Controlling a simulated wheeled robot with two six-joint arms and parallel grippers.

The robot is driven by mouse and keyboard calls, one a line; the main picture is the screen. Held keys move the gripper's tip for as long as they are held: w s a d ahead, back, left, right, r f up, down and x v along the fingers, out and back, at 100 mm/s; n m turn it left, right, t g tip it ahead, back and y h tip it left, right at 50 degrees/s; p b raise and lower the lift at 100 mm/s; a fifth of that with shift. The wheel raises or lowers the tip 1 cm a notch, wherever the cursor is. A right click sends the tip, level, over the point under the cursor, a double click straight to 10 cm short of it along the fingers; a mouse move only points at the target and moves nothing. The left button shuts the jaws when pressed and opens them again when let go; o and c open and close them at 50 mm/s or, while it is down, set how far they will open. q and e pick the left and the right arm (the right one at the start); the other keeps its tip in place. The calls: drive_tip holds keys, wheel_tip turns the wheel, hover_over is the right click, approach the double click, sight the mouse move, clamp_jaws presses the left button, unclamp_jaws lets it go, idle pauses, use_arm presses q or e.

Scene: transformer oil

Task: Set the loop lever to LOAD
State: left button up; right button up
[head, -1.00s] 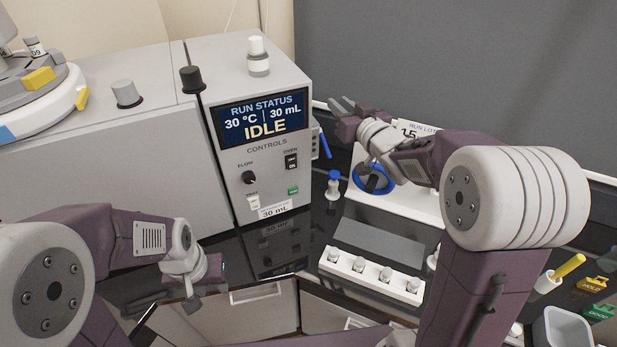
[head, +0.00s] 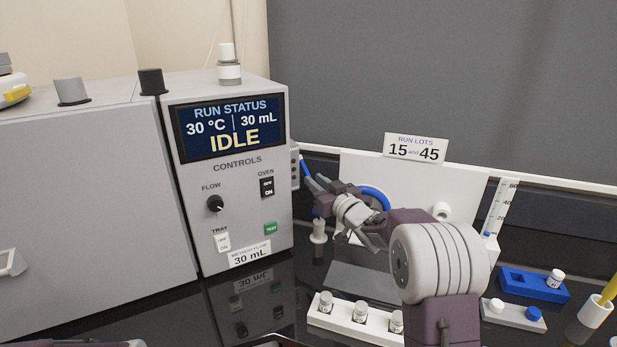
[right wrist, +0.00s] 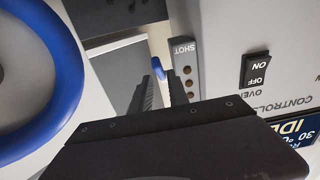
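A blue lever (head: 306,169) stands at the right side of the grey control unit (head: 235,185), beside a small side panel. I take it to be the loop lever; no LOAD mark is legible. My right gripper (head: 316,184) is close in front of it, fingers pointing toward the lever. In the right wrist view the lever's blue end (right wrist: 158,68) shows just past the open fingertips (right wrist: 161,88), in line with the gap between them. I see no clear grip on it. My left gripper is out of view; only a sliver of my left arm shows at the bottom.
The side panel (right wrist: 186,75) reads SHOT and has several holes. A blue ring (head: 374,198) on a white board is close beside my right gripper. A vial rack (head: 355,318) stands in front. The unit's screen (head: 229,127) reads IDLE.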

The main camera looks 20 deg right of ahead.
sight(303, 170)
drive_tip(key=x, duration=0.4)
drive_tip(key=shift+w+p, duration=0.3)
clamp_jaws()
drive_tip(key=shift+f, duration=0.1)
idle(1.0)
